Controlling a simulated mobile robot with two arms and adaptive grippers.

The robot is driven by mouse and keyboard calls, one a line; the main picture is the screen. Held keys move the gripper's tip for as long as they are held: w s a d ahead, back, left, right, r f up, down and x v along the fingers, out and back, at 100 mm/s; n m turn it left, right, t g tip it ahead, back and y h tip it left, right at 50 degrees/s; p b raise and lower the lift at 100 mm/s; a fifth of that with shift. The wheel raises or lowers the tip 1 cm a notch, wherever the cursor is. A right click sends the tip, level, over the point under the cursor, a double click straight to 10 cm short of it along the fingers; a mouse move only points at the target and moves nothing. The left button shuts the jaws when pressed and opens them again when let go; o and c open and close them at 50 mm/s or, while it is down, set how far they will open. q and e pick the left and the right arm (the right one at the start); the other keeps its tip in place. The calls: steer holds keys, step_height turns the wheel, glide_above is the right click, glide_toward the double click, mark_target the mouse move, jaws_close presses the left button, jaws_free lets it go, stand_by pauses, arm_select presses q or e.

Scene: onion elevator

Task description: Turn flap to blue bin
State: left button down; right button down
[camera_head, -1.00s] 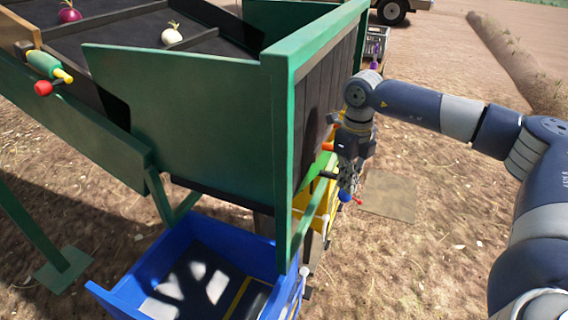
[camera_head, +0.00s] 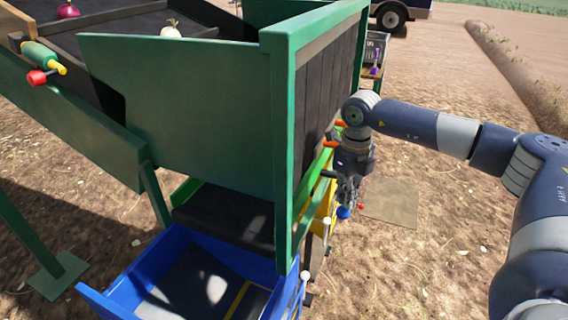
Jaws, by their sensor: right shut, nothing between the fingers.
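A dark flap (camera_head: 230,214) shows under the green hopper (camera_head: 180,110), sloping above the back of the blue bin (camera_head: 125,285). The blue bin stands open below it, with a dark floor and light patches. My right gripper (camera_head: 346,200) points down on the right side of the machine, shut and empty. A blue knob (camera_head: 343,212) sits at its fingertips; I cannot tell whether they touch. Part of a yellow bin (camera_head: 318,212) shows behind the green post. My left gripper is out of view.
A white onion (camera_head: 171,29) and a red onion (camera_head: 68,11) lie on the dark belt at upper left. A dark crate (camera_head: 376,48) stands behind. Open dirt lies to the right.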

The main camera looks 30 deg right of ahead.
mark_target(345, 209)
steer(key=shift+f+b, duration=1)
steer(key=shift+f, duration=0.75)
steer(key=shift+s+a+f+b, duration=0.1)
steer(key=shift+s+f+b, duration=0.05)
steer(key=shift+f+b, duration=0.45)
steer(key=shift+r, duration=0.1)
steer(key=shift+r+p, duration=0.15)
steer(key=shift+p, duration=0.25)
steer(key=s+d+r+p, duration=0.3)
steer(key=r, duration=0.1)
steer(key=shift+s+d+r, duration=0.15)
steer(key=shift+s+r, duration=0.15)
